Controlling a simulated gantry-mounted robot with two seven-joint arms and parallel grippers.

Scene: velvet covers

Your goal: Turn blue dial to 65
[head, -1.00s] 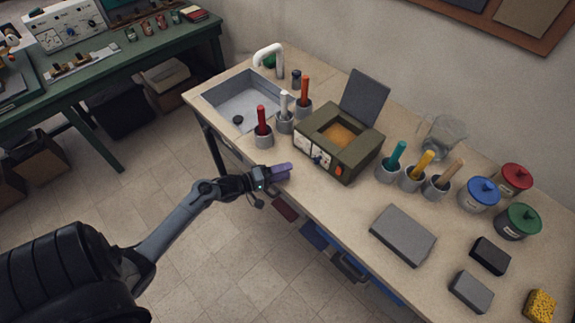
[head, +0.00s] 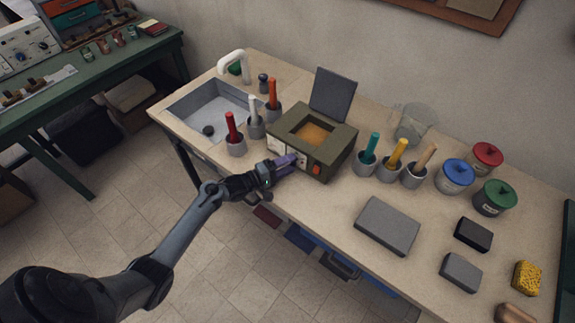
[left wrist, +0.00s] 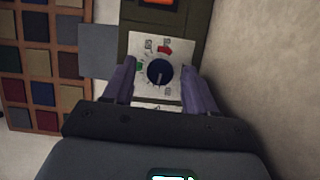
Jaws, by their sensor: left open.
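The olive green box (head: 322,136) with an open lid and an orange interior stands on the bench. In the left wrist view, its white panel (left wrist: 146,46) carries the dark blue dial (left wrist: 160,72), with a red mark above it and a green mark to its left. The scale numbers are too small to read. My left gripper (head: 293,161) is at the front of the box, and in the left wrist view (left wrist: 160,78) its purple fingers are apart, one on each side of the dial. I cannot tell whether they touch it. My right gripper is out of view.
Cups with red, white and orange handles (head: 253,122) stand left of the box, near the sink (head: 215,92). Cups with teal, yellow and tan handles (head: 390,165) stand right. A grey slab (head: 387,226) lies in front of lidded jars (head: 455,177).

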